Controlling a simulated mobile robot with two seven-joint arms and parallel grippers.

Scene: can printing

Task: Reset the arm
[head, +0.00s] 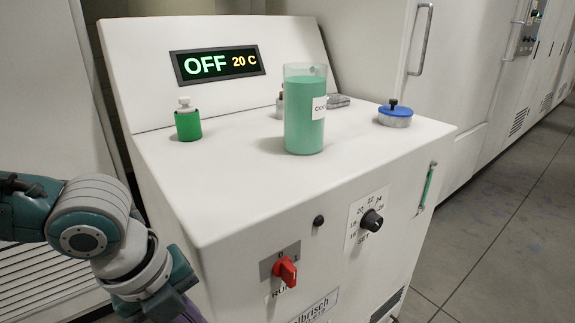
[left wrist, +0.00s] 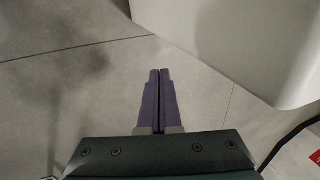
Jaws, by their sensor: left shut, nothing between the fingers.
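My left arm comes in from the left in the head view and hangs beside the front left of a white machine (head: 215,215). Only a bit of the purple gripper shows at the bottom edge there. In the left wrist view my left gripper (left wrist: 160,72) has its two purple fingers together with nothing between them. It points at bare grey floor (left wrist: 70,80), with the machine's white side (left wrist: 240,45) to its right, apart from it. My right gripper is in neither view.
On the machine stand a green-filled container (head: 304,125), a green bottle (head: 187,122) and a blue-lidded jar (head: 395,115). Its display (head: 217,64) reads OFF, 20 C. A red switch (head: 285,270) and a black dial (head: 371,221) stick out of its front. The floor at right is clear.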

